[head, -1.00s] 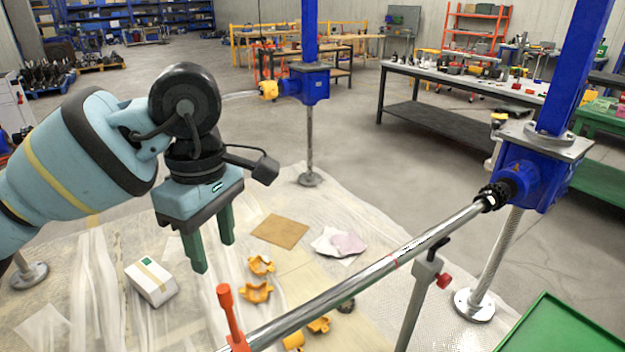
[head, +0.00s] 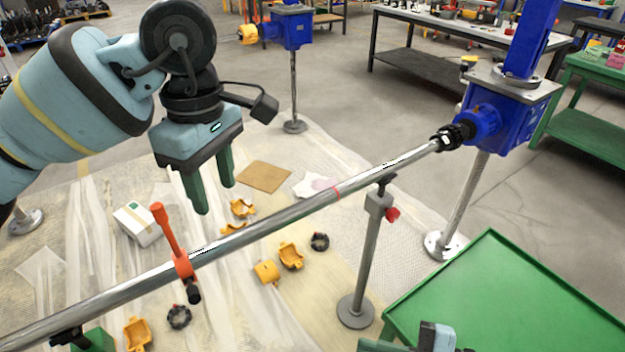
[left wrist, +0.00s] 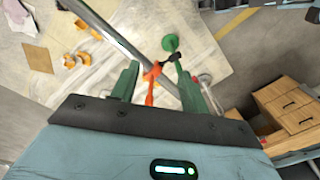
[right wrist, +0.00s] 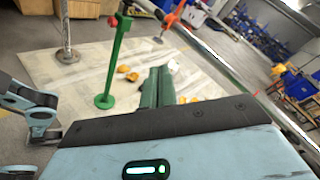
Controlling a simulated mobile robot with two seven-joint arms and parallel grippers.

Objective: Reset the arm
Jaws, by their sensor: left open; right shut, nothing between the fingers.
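My left gripper (head: 213,192) hangs open with its green fingers pointing down, behind and above the long steel shaft (head: 285,217). In the left wrist view its fingers (left wrist: 157,82) stand apart, with the shaft and an orange-handled clamp (left wrist: 151,84) seen beyond the gap. I cannot tell contact, but nothing appears held. In the right wrist view my right gripper (right wrist: 157,88) has its green fingers pressed together, empty. In the head view only a teal piece of my right arm shows at the bottom edge. The orange clamp (head: 171,238) sits on the shaft.
The shaft meets a blue screw jack (head: 508,110) at right; another jack (head: 288,28) stands behind. A stand (head: 368,260) supports the shaft. A green table (head: 500,300) is at lower right. Yellow coupling halves (head: 290,256), black rings (head: 320,241) and a white box (head: 138,223) lie on the sheeted floor.

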